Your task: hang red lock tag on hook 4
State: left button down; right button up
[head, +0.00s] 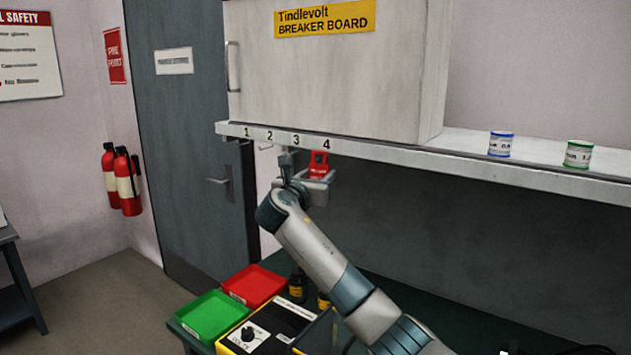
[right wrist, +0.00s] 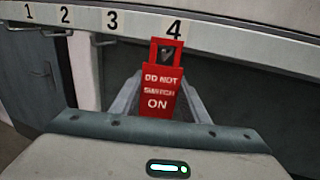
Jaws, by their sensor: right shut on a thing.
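The red lock tag (head: 319,158) is upright in my right gripper (head: 318,174), just below the number 4 on the shelf edge. In the right wrist view the tag (right wrist: 159,91) reads "DO NOT SWITCH ON" and has a dark opening at its top, right under the 4. The right gripper's fingers (right wrist: 160,100) are shut on its lower part. Something grey shows in the opening; I cannot tell whether it is hook 4 or whether the hook passes through. Hook 4 is otherwise hidden by the tag. My left gripper is not in view.
Hooks stand under 1, 2 and 3, with hook 3 (right wrist: 103,39) left of the tag. The shelf edge (head: 400,158) runs just above the gripper. Below are a green tray (head: 210,316), a red tray (head: 254,285) and a yellow-black meter (head: 262,335).

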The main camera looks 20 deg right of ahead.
jog(key=shift+w+d+p, duration=0.15)
jog(key=shift+d+p, duration=0.05)
jog(key=shift+p, duration=0.1)
jog(key=shift+w+d+f, duration=0.2)
jog(key=shift+d+f, duration=0.05)
jog(key=shift+f, duration=0.05)
jog(key=shift+d+f+p, duration=0.1)
jog(key=shift+f+p, duration=0.1)
jog(key=shift+p, duration=0.3)
jog(key=o, duration=1.1)
